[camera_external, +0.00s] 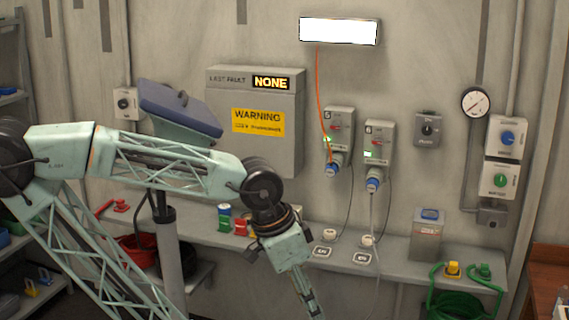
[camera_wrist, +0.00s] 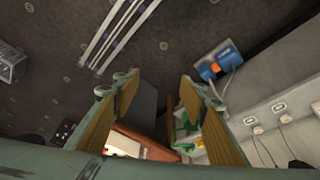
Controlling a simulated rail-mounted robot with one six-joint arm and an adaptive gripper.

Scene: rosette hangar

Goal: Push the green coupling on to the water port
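The green coupling (camera_external: 485,271) stands on the right end of the wall shelf, with a green hose looping from it. Green parts (camera_wrist: 184,134) show between my fingers in the wrist view, partly hidden by the right finger; I cannot tell coupling from hose there. A grey fitting (camera_external: 491,215) sits on the wall below the boxes with blue and green knobs; I cannot tell if it is the water port. My gripper (camera_external: 307,300) points down in front of the shelf, left of and apart from the coupling. In the wrist view its fingers (camera_wrist: 158,84) are spread with nothing held.
A yellow coupling (camera_external: 453,268) stands just left of the green one. A grey box (camera_external: 426,238) stands on the shelf (camera_external: 395,262) further left. Two wall sockets (camera_external: 340,135) with plugs and cables hang above. A brown table (camera_external: 548,270) is at the right edge.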

